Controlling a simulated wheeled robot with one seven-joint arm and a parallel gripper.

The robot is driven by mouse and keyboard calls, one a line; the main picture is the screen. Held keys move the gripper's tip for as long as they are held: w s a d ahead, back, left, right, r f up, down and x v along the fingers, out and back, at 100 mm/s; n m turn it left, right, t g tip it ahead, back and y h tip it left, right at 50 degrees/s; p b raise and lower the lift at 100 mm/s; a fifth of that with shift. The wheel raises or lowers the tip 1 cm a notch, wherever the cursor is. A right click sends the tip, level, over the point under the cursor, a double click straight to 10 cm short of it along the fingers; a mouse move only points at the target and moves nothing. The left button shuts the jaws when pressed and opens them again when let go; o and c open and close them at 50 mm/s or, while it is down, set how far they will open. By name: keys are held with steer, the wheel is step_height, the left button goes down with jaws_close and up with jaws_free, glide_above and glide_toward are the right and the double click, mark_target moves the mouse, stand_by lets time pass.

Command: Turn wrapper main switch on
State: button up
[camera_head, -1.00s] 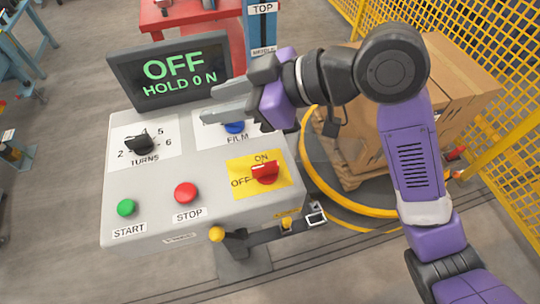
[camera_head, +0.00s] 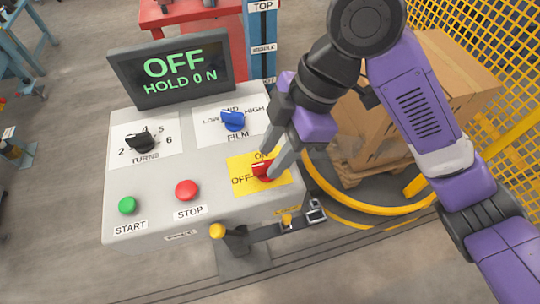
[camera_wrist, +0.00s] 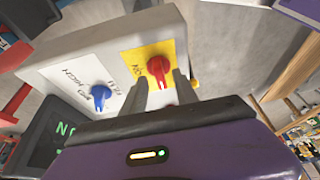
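The main switch is a red knob (camera_head: 262,170) on a yellow plate (camera_head: 244,184) marked ON at the top and OFF at the left, on the grey control panel (camera_head: 225,207). My gripper (camera_head: 270,164) has come down at the knob from the upper right and partly hides the knob and the ON label. In the wrist view, the red knob (camera_wrist: 159,70) lies between and just beyond the tips of my gripper (camera_wrist: 160,84), whose fingers are apart. I cannot tell whether they touch it. The display (camera_head: 172,68) reads OFF and HOLD 0 N.
A blue FILM knob (camera_head: 233,120) sits behind the switch, with a black TURNS knob (camera_head: 142,142) to the left. A red STOP button (camera_head: 187,190) and a green START button (camera_head: 127,205) are at the front left. Boxes (camera_head: 440,75) on a pallet stand at the right.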

steer(key=shift+x, duration=0.95)
steer(key=shift+c, duration=0.3)
jaws_close()
